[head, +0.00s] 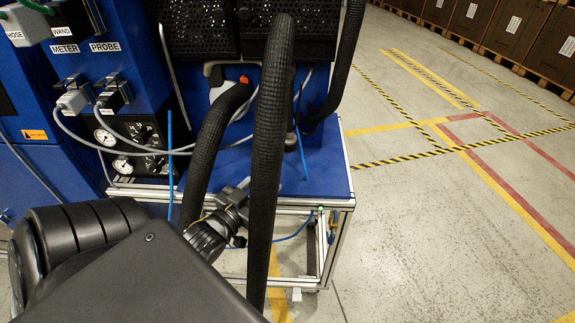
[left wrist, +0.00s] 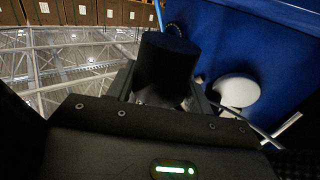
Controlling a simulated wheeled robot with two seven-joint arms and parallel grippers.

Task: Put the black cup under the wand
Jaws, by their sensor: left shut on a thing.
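The black cup (left wrist: 165,68) is a dark cylinder held between the fingers of my left gripper (left wrist: 164,92) in the left wrist view. The gripper is shut on it. A thin blue rod (left wrist: 159,14) shows just past the far end of the cup; I cannot tell whether it is over the cup or behind it. In the head view, a thin blue rod (head: 170,165) hangs upright in front of the blue machine, and another blue length (head: 301,153) shows farther right. I cannot tell which is the wand. The cup is not clear in the head view. My right gripper is not in view.
A blue bench (head: 320,180) on a metal frame stands in the middle. Thick black hoses (head: 268,150) cross in front of it. A panel with gauges (head: 123,165) and plugs labelled METER and PROBE is at left. The floor (head: 450,240) at right is clear.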

